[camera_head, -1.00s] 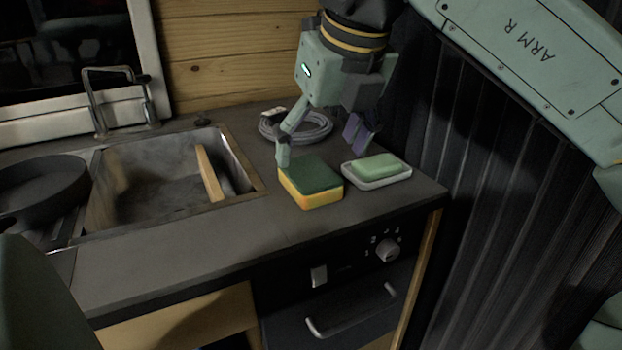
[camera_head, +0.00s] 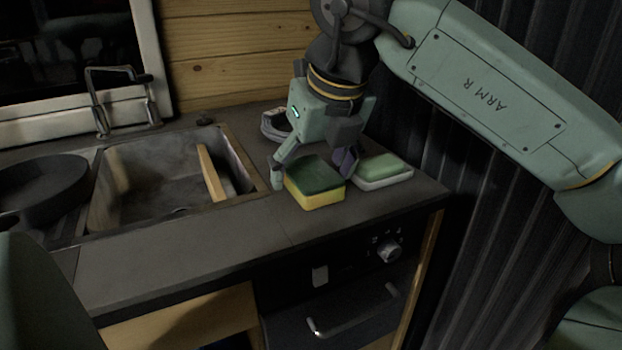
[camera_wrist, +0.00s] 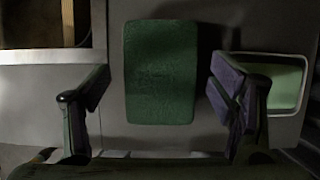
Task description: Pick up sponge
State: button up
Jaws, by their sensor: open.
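The sponge (camera_head: 316,184) is a block with a dark green top and yellow lower part. It lies on the grey counter between the sink and a soap dish. In the wrist view the sponge (camera_wrist: 160,72) shows from above, with its green face between my fingers. My gripper (camera_head: 312,172) is open, with one finger at the sponge's left side and the other at its right, towards the dish. In the wrist view my gripper (camera_wrist: 162,108) is spread wider than the sponge, with a gap on each side. The fingers do not visibly touch it.
The soap dish (camera_head: 385,184) with green soap (camera_head: 383,166) stands close to the right finger. The sink (camera_head: 103,222) with an upright board (camera_head: 211,173) is at the left. The front counter is clear.

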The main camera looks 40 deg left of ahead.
aim_at(308, 167)
jog(key=shift+f, duration=0.15)
dwell(0.3)
jog(key=c, duration=0.9)
jog(key=shift+r, duration=0.7)
notch_tip(308, 167, up, 2)
jog(key=shift+r, duration=0.2)
jog(key=s+d+r, duration=0.1)
jog(key=s+d, duration=0.1)
jog(key=s, duration=0.5)
jog(key=s+d+b, duration=0.1)
jog(key=s+d, duration=0.2)
jog(key=s, duration=0.5)
jog(key=shift+s+r, duration=0.15)
jog(key=shift+r, duration=0.2)
